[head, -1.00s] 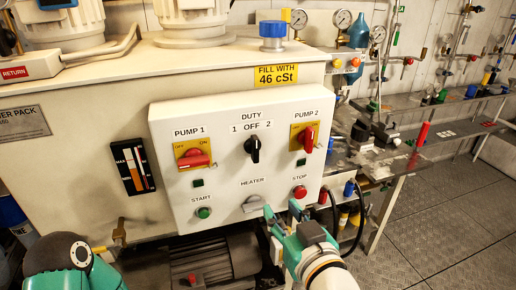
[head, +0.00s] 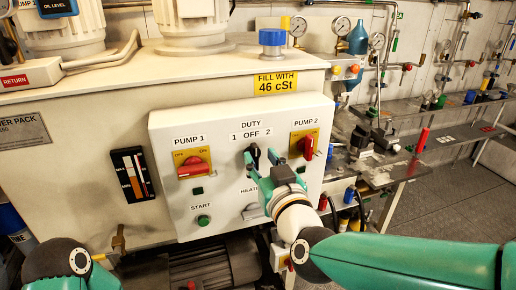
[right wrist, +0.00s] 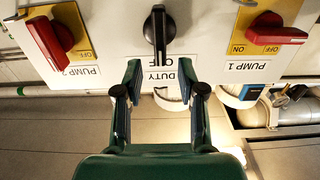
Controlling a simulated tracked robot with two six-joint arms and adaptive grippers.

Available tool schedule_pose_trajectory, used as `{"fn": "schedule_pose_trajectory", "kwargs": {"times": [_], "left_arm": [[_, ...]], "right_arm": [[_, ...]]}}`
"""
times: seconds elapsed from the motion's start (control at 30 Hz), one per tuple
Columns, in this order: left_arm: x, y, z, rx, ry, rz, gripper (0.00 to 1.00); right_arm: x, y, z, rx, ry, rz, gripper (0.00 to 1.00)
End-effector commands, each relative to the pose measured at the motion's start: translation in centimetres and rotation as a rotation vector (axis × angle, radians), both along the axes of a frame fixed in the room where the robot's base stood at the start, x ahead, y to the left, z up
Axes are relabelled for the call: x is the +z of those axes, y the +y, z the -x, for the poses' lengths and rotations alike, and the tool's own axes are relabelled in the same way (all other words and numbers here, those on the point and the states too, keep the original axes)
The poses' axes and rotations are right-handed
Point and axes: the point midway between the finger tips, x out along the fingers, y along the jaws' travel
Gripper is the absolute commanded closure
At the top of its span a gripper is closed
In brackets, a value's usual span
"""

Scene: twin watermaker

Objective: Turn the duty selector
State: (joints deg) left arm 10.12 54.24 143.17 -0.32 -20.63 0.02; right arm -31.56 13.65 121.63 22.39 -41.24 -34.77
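The duty selector (head: 253,151) is a black knob on the white control panel (head: 166,136), under the label DUTY 1 OFF 2. Its lower part is partly hidden by my right gripper in the head view. In the right wrist view, which shows the panel upside down, the knob (right wrist: 160,28) stands roughly upright beyond the fingertips. My right gripper (head: 261,158) is open and in front of the knob. In the wrist view its two fingers (right wrist: 159,68) are spread, with the knob ahead of the gap and apart from them. My left gripper is out of the head view.
The red PUMP 1 switch (head: 195,166) is left of the selector and the red PUMP 2 switch (head: 308,146) is right of it. The green START button (head: 204,220) and grey HEATER switch (head: 252,211) are below. My right forearm hides the STOP area.

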Motion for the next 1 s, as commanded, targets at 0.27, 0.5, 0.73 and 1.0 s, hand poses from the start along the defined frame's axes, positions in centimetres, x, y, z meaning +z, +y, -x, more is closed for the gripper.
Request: {"fn": "schedule_pose_trajectory", "kwargs": {"times": [0.27, 0.5, 0.73, 1.0], "left_arm": [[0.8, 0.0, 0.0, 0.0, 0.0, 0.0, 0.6], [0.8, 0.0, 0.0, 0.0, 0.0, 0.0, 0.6], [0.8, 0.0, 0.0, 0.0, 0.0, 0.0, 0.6], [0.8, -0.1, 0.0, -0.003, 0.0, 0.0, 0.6]], "right_arm": [[0.0, 1.1, -3.2, 0.001, 0.001, 0.0, 0.6], [0.0, 1.2, -3.6, 0.002, 0.0, 0.0, 0.6], [0.0, 1.3, -3.6, 0.002, 0.0, 0.0, 0.77], [0.0, 0.5, -3.6, -0.002, 0.0, 0.0, 1.0]]}}
